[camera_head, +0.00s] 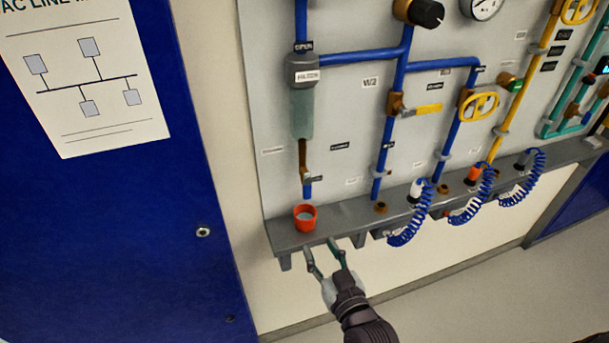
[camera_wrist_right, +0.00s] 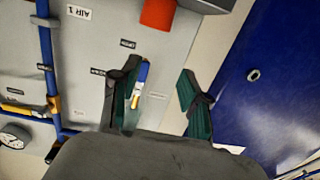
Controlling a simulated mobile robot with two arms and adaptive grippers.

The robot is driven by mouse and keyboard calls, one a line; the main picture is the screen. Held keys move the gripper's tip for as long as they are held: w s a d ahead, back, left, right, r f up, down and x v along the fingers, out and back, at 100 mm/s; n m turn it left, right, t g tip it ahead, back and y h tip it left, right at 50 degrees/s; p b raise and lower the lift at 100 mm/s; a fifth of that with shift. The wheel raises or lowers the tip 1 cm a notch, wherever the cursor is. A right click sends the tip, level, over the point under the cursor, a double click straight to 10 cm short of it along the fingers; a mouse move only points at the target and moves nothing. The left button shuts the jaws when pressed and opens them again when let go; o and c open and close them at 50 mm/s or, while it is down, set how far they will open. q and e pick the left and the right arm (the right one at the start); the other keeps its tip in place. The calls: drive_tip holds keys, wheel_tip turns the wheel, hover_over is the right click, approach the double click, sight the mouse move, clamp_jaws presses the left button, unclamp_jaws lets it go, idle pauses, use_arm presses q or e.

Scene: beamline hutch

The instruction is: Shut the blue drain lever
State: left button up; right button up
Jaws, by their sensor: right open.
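The blue drain lever (camera_head: 307,190) points down below the brass-coloured drain fitting under the filter bowl (camera_head: 302,115). In the right wrist view the blue lever (camera_wrist_right: 142,73) appears between my finger outlines, nearer the left finger. My right gripper (camera_head: 320,246) is open and empty, with its fingertips at the front edge of the grey shelf, below the lever and apart from it. Its two dark green fingers also show in the right wrist view (camera_wrist_right: 160,75). My left gripper is out of view.
An orange-red cup (camera_head: 305,220) stands on the grey shelf (camera_head: 345,221) directly below the lever, close to my fingertips. Blue coiled hoses (camera_head: 408,232) hang to the right. A blue panel (camera_head: 150,215) stands at left. The space in front of the shelf is free.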

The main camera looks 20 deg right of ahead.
drive_tip(key=t, duration=0.1)
approach(308, 191)
drive_tip(key=w+p, duration=0.1)
drive_tip(key=w, duration=0.2)
drive_tip(key=w+p, duration=0.1)
drive_tip(key=w, duration=0.3)
drive_tip(key=w+p, duration=0.1)
drive_tip(key=w, duration=0.2)
drive_tip(key=shift+w+a+p, duration=0.25)
drive_tip(key=shift+w+p, duration=0.05)
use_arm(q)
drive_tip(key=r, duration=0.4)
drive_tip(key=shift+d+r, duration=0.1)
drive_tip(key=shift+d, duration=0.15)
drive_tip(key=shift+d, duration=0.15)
use_arm(e)
clamp_jaws()
